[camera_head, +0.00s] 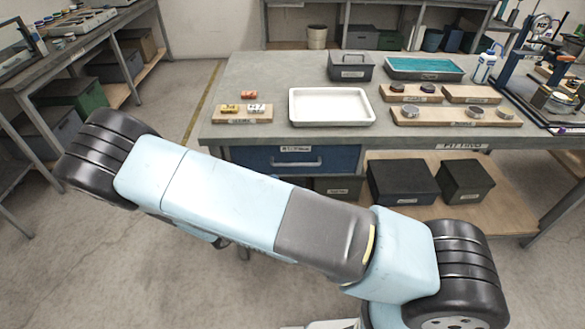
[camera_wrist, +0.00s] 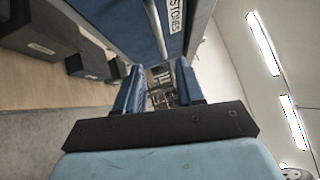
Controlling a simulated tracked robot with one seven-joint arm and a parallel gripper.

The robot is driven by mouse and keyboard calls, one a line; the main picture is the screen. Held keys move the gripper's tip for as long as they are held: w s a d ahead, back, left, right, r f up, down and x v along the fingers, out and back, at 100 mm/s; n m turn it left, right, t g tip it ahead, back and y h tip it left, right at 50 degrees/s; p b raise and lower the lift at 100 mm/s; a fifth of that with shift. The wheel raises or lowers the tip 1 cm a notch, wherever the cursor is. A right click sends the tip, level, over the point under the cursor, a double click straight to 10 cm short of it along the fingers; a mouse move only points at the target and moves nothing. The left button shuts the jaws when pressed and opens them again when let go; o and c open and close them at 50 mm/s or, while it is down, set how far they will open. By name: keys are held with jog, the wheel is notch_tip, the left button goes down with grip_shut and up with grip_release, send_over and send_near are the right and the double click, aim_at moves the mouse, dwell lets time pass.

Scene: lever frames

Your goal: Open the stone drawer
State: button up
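The stone drawer (camera_head: 256,160) is a blue front under the left part of the workbench, with a white label and a pale bar handle (camera_head: 297,163). It looks shut, flush under the bench top. In the wrist view the drawer front (camera_wrist: 125,22) fills the upper middle, its label (camera_wrist: 176,15) reads "STONES", and the handle (camera_wrist: 155,32) crosses as a grey bar. My gripper (camera_wrist: 160,68) is open, with its two blue fingers apart, close to the drawer front. The handle's end lies near the gap between the fingertips; I cannot tell whether they touch.
A white tray (camera_head: 331,106) and wooden boards with small stones (camera_head: 243,115) lie on the bench (camera_head: 275,72). Dark bins (camera_head: 402,182) stand on the shelf below, right of the drawer. My arm spans the foreground. Floor is clear at left.

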aim_at(292, 168)
jog(key=x, duration=0.9)
jog(key=shift+w+d, duration=0.2)
jog(key=shift+d, duration=0.1)
grip_shut()
